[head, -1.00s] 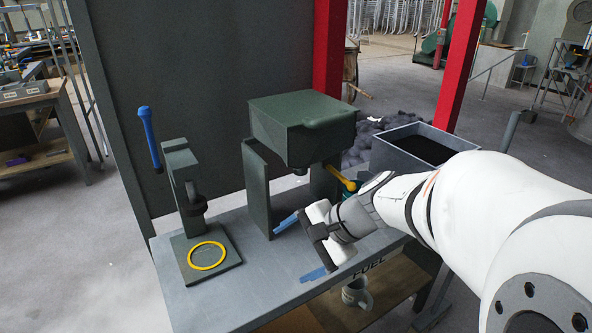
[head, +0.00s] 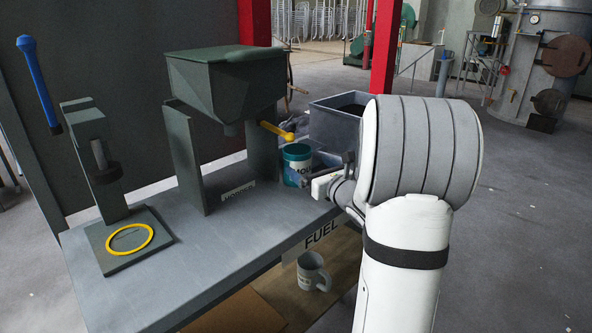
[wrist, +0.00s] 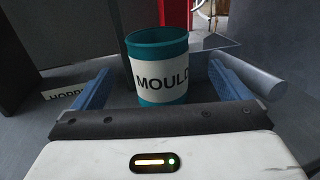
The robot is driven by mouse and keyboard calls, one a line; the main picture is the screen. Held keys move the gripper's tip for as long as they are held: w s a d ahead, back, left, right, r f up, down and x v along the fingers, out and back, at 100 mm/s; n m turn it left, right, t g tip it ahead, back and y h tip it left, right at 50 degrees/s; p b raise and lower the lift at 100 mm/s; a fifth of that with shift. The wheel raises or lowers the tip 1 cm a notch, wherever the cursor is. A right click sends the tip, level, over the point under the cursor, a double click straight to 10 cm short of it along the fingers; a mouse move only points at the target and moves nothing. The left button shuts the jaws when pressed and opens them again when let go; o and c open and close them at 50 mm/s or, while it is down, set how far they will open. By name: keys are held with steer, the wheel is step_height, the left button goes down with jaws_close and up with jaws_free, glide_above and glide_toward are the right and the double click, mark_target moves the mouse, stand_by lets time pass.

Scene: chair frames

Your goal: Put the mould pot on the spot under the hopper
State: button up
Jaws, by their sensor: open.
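The mould pot (head: 296,152) is a teal cup with a white MOULD label. It stands upright on the bench, right of the hopper's right support. The hopper (head: 222,88) is a dark green box on two upright plates, with a short spout beneath. The bench spot under it (head: 230,180) looks empty, partly hidden by the plates. My gripper (wrist: 159,78) is open, low over the bench. In the wrist view the pot (wrist: 160,78) is centred between its blue fingers, with gaps on both sides. I cannot tell how deep the pot sits between them.
A yellow lever (head: 277,131) sticks out above the pot. A grey bin (head: 335,120) stands just behind. A press with a yellow ring (head: 130,238) is at the left. A white mug (head: 312,270) is on the lower shelf. The bench front is clear.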

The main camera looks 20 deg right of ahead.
mark_target(301, 152)
steer(key=w, duration=0.3)
steer(key=w+a+b, duration=0.1)
steer(key=w, duration=0.1)
steer(key=shift+w, duration=0.2)
steer(key=shift+c, duration=0.2)
steer(key=shift+r, duration=0.1)
steer(key=c, duration=1.2)
steer(key=shift+c, duration=0.2)
steer(key=shift+r, duration=0.25)
step_height(301, 152, up, 3)
steer(key=shift+p, duration=0.75)
steer(key=s+d+p, duration=0.1)
steer(key=s+d, duration=0.1)
steer(key=s, duration=1.6)
steer(key=shift+d+p, duration=0.2)
steer(key=shift+p, duration=0.15)
